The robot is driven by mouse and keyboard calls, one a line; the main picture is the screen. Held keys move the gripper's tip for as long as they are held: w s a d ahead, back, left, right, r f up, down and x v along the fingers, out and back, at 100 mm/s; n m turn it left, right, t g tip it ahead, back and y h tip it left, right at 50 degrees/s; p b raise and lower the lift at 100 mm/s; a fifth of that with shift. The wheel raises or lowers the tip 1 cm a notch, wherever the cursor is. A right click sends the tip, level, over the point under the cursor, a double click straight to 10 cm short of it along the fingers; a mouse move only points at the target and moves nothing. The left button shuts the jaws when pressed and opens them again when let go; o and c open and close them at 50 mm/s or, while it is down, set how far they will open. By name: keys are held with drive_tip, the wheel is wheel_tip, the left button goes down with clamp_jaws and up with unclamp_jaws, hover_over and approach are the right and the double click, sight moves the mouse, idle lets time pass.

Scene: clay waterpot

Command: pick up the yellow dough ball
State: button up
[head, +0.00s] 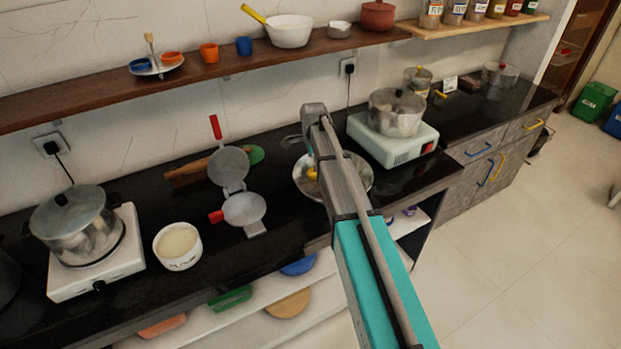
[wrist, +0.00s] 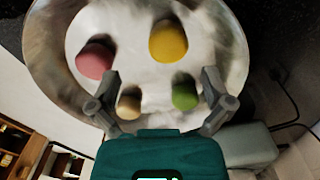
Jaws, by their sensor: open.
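The yellow dough ball (wrist: 168,41) lies in a metal bowl (wrist: 240,62) in the wrist view, near the top middle. A bit of yellow (head: 312,173) shows in the bowl (head: 361,186) in the head view, partly hidden behind my arm. A pink ball (wrist: 95,58), a green ball (wrist: 185,94) and a small beige ball (wrist: 129,103) lie in the same bowl. My gripper (wrist: 163,98) is open and empty over the bowl. The beige and green balls show between its fingers, and the yellow ball is beyond the fingertips.
A hot plate with a pot (head: 396,112) stands right of the bowl. A press (head: 243,208) with red handles and a white tub (head: 178,246) stand to the left, with another pot (head: 76,226) beyond. A wooden shelf (head: 105,90) runs above the black counter.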

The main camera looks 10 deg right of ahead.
sight(313, 176)
drive_tip(key=shift+f, duration=0.1)
idle(0.3)
drive_tip(key=f+b, duration=0.3)
drive_tip(key=shift+w+f, duration=0.15)
drive_tip(key=shift+w, duration=0.25)
drive_tip(key=shift+f+b, duration=0.9)
drive_tip(key=shift+b, duration=0.2)
drive_tip(key=c, duration=1.2)
drive_tip(key=shift+o, duration=0.2)
drive_tip(key=shift+r, duration=0.15)
wheel_tip(313, 176, up, 3)
drive_tip(key=p, duration=0.3)
drive_tip(key=s+r+p, duration=0.9)
drive_tip(key=s+p, duration=0.1)
drive_tip(key=s, duration=0.4)
drive_tip(key=shift+d+r, duration=0.3)
drive_tip(key=shift+r, duration=0.1)
